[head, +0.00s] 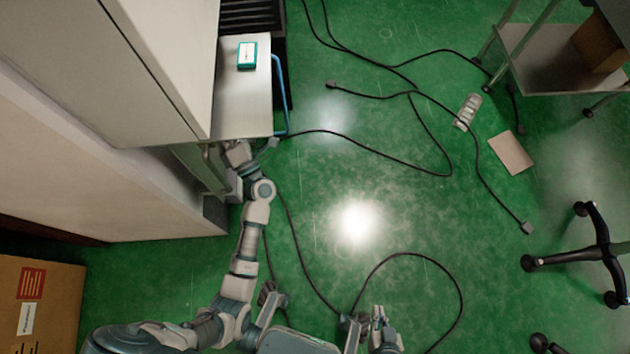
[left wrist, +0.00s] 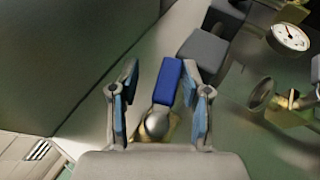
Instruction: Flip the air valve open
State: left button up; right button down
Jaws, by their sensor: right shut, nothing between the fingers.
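The air valve has a blue lever handle (left wrist: 167,82) with a round metal pivot (left wrist: 156,124) at its near end, over a brass-coloured body. In the left wrist view my left gripper (left wrist: 164,85) is open, with one finger on each side of the blue handle and gaps between. In the head view my left gripper (head: 238,155) reaches beside the machine below the small table; its fingers and the valve cannot be made out there. My right gripper (head: 379,320) is shut and empty over the floor at the bottom.
A pressure gauge (left wrist: 290,37) and brass fittings (left wrist: 285,105) sit right of the valve. A large panel (left wrist: 65,60) fills the left. In the head view, a side table (head: 243,110) holds a teal box (head: 247,55). Black cables (head: 365,145) cross the green floor.

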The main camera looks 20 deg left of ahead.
pick_arm(q)
jog(key=p+v, duration=0.2)
jog(key=v, duration=1.6)
jog(key=w+d+r+m+t+h+p, duration=0.25)
jog(key=d+m+t+h+p, duration=0.45)
jog(key=m+h, duration=0.55)
jog(key=s+d+f+m+g+h+p, duration=0.4)
jog(key=d+f+m+g+h+p, duration=0.1)
jog(key=d+m+h+p, duration=0.2)
jog(key=d+m, duration=0.1)
jog(key=m, duration=0.1)
jog(key=shift+s+d+f+m, duration=0.15)
jog(key=shift+s+f+m, duration=0.15)
jog(key=shift+f+m, duration=0.1)
pick_arm(e)
jog(key=w+r+t, duration=0.1)
jog(key=w+r, duration=0.1)
jog(key=r, duration=0.9)
jog(key=w+r+t, duration=0.2)
jog(key=w+r, duration=0.1)
jog(key=r, duration=0.8)
jog(key=shift+w+r, duration=0.25)
jog(key=shift+r, duration=0.05)
